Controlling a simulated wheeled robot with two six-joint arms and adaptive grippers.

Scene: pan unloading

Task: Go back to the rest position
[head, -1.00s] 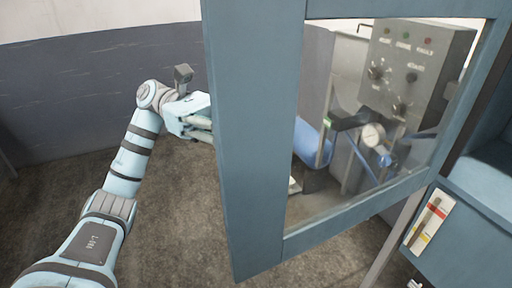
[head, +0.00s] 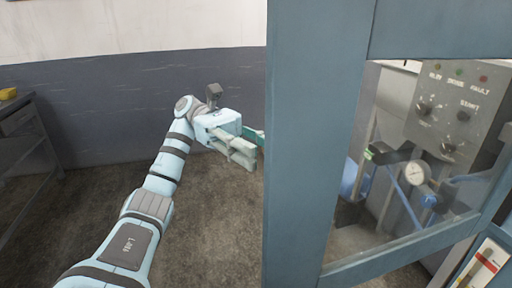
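My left arm comes in from the lower left and reaches up and forward. My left gripper (head: 256,150) is left of the blue door frame, with its fingers pointing right towards the frame's edge. A pale finger and a teal finger show with a gap between them, and nothing is seen held. I cannot tell if the fingertips touch the frame. My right gripper is not in view.
A blue framed door (head: 316,150) with a clear pane fills the right half. Behind the pane are a grey control panel (head: 440,112) and a gauge (head: 414,173). A dark table (head: 22,120) with a yellow item (head: 8,94) stands at the far left. Floor between is clear.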

